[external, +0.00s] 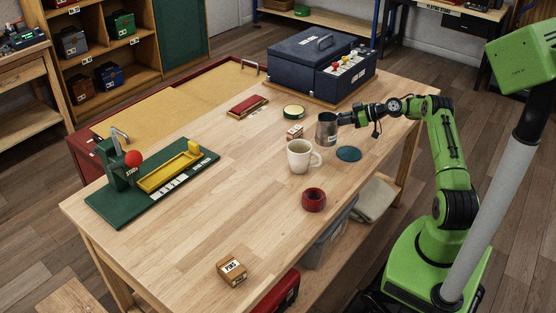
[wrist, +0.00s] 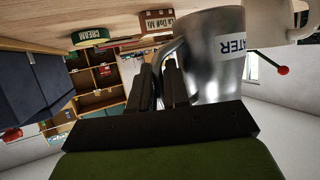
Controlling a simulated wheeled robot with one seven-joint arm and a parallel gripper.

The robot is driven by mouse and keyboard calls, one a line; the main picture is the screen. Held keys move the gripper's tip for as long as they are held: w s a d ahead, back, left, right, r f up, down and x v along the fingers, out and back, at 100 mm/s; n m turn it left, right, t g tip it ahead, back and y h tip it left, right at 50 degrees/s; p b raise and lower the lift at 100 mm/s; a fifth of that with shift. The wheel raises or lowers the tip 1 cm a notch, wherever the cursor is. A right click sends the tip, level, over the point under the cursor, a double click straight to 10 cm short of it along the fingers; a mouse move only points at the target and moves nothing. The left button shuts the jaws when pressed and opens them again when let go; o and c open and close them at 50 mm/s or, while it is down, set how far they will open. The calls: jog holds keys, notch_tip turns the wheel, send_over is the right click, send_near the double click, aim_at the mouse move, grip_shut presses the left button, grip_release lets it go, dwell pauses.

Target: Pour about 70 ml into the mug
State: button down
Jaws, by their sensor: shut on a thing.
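A metal pitcher (external: 326,130) is next to the mug on its right side, toward the back of the table. In the wrist view the pitcher (wrist: 207,62) carries a label reading "ATER" and fills the upper right. My gripper (external: 347,118) is shut on the pitcher's handle; its dark fingers (wrist: 162,82) show in the wrist view. The pitcher looks upright in the external view, close to the table; I cannot tell whether it touches. The white mug (external: 298,157) stands upright on the table, handle to the right. It also shows partly in the wrist view (wrist: 268,20). The liquid is not visible.
A small block (external: 295,131) and a cream tin (external: 293,112) stand behind. A green press (external: 150,180) stands left.

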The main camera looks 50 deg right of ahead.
aim_at(321, 117)
jog(key=shift+f, duration=0.9)
jog(key=shift+a+r, duration=0.15)
jog(key=shift+a, duration=0.05)
jog(key=shift+w+a+r+n+g+h, duration=0.1)
jog(key=shift+a+r+n+g+h, duration=0.3)
jog(key=shift+a+r+n+h, duration=0.25)
jog(key=a+r+h+p, duration=0.1)
jog(key=r, duration=0.1)
jog(key=a+r+n+h+p, duration=0.1)
jog(key=a+p, duration=0.1)
jog(key=a+r+n+g+h+p, duration=0.1)
jog(key=r, duration=0.1)
jog(key=shift+w+a+r+n+h+p, duration=0.25)
jog(key=shift+w+a+r+h+p, duration=0.05)
jog(key=shift+h, duration=0.05)
jog(key=shift+w+a+r+n+g+h+p, duration=0.1)
jog(key=shift+a+r+n+h+p, duration=0.4)
jog(key=shift+p, duration=0.35)
jog(key=shift+a+r+n+g+h+p, duration=0.15)
jog(key=shift+a+r+h+p, duration=0.25)
jog(key=shift+r+p, duration=0.45)
jog(key=shift+w+a+r+n+g+h+p, duration=0.1)
jog(key=shift+a+r+n+h+p, duration=0.35)
jog(key=shift+p, duration=0.45)
jog(key=shift+a+r+h+p, duration=0.15)
jog(key=shift+r+h+p, duration=0.3)
jog(key=shift+p, duration=0.1)
